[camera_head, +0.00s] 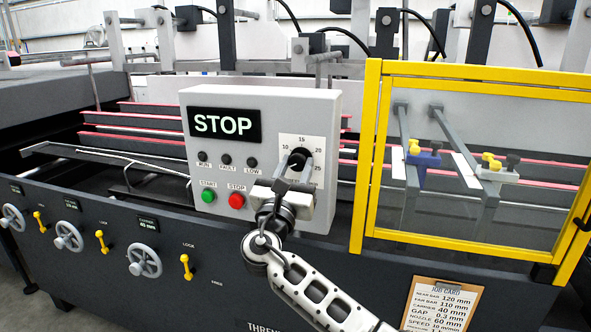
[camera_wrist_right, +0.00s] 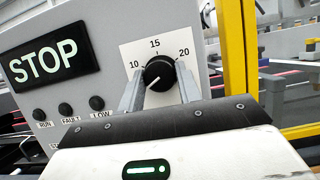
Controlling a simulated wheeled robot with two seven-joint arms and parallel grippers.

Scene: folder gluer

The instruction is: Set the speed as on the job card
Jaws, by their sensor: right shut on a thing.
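The black speed knob (camera_head: 299,159) sits on a white dial plate on the grey control box (camera_head: 260,105). My right gripper (camera_head: 293,180) is shut on the knob, with one finger on each side. In the right wrist view the knob (camera_wrist_right: 158,74) shows between the fingers (camera_wrist_right: 159,90). Its white line points to the lower left, below the 10 mark. The 10, 15 and 20 marks are readable there. The job card (camera_head: 438,305) hangs at the lower right; its speed line seems to read 10, with its lower edge cut off. My left gripper is out of view.
The display (camera_head: 225,125) reads STOP. A green start button (camera_head: 208,196) and a red stop button (camera_head: 237,201) sit just left of my gripper. A yellow-framed guard (camera_head: 368,160) stands close on the right. Handwheels (camera_head: 144,262) and yellow lock levers line the lower front panel.

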